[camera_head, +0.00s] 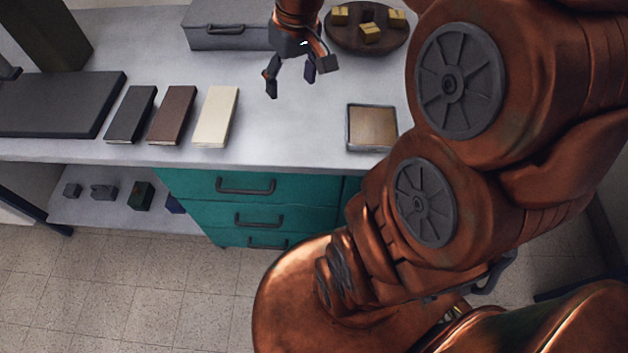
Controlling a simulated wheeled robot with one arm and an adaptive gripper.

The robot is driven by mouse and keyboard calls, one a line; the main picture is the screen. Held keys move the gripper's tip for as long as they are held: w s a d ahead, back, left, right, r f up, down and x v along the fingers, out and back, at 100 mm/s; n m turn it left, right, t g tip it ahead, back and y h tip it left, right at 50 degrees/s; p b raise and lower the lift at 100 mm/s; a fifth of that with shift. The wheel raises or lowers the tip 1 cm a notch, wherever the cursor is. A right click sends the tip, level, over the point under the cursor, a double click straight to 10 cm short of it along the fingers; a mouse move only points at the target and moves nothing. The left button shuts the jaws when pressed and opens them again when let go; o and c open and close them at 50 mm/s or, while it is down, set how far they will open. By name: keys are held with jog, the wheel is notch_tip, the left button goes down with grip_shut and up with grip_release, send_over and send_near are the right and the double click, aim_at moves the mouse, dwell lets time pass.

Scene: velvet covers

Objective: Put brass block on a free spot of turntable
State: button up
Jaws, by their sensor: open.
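My gripper (291,82) is above the worktop, left of and nearer than the turntable. Its fingers are spread and nothing is between them. I see no brass block apart from those on the turntable.
A shallow square tray (350,149) with a brown inside is near the front edge. A grey case (225,37) stands behind my gripper. Black (130,115), brown (172,115) and cream (217,117) books lie left, beside a dark slab (60,104). The worktop's middle is clear.

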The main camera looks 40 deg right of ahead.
jog(key=s+a+f+g, duration=0.1)
jog(key=s+a, duration=0.3)
jog(key=s, duration=0.5)
jog(key=s+a+f+g, duration=0.2)
jog(key=s+a+f, duration=0.2)
jog(key=s, duration=0.6)
jog(key=shift+a+f+n+h, duration=0.3)
jog(key=shift+a+h, duration=0.1)
jog(key=shift+a, duration=0.15)
jog(key=shift+r, duration=0.15)
